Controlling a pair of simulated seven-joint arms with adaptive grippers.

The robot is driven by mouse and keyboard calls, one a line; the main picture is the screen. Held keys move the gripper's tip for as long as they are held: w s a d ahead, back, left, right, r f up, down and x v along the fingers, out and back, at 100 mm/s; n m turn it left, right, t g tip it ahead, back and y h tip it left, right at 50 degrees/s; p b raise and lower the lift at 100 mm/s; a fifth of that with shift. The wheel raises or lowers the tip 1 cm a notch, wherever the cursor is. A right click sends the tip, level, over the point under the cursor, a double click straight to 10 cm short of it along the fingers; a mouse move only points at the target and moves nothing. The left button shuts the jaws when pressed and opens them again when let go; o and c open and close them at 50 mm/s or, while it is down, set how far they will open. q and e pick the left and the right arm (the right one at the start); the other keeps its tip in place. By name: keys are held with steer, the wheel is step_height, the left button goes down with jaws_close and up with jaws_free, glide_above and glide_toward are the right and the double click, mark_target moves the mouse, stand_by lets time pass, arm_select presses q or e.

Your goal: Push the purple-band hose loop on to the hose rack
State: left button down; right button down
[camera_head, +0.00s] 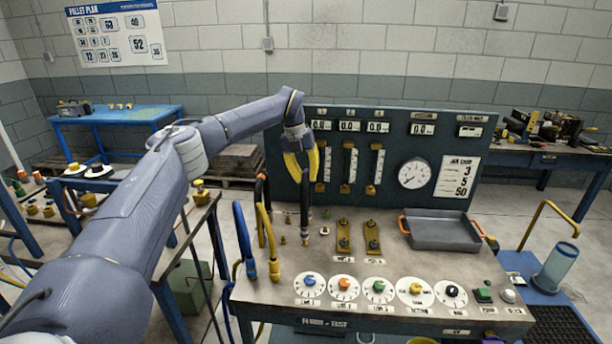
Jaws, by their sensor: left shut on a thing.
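My left gripper (305,176) has yellow fingers and points down over the back left of the test bench. It is shut on a black hose (305,210) that hangs upright below the fingers, its lower end close to the bench top. A blue hose (242,238), a yellow hose (265,238) and another dark hose (260,190) stand in arches at the bench's left edge. I cannot single out the hose rack. My right gripper is not in view.
The bench (390,275) carries two brass valve blocks, a row of round dials (378,290) and a grey tray (440,230). A gauge panel (400,150) rises behind. A blue cylinder (557,267) stands at the right. Small brass fittings lie near the hose.

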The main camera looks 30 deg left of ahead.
arm_select(q)
steer(key=shift+a+x, duration=0.15)
steer(key=shift+x, duration=0.5)
steer(key=shift+a+x, duration=0.1)
steer(key=shift+x, duration=0.55)
stand_by(2.7)
steer(key=c, duration=1.2)
jaws_free()
steer(key=shift+s+f, duration=0.1)
steer(key=v, duration=1.2)
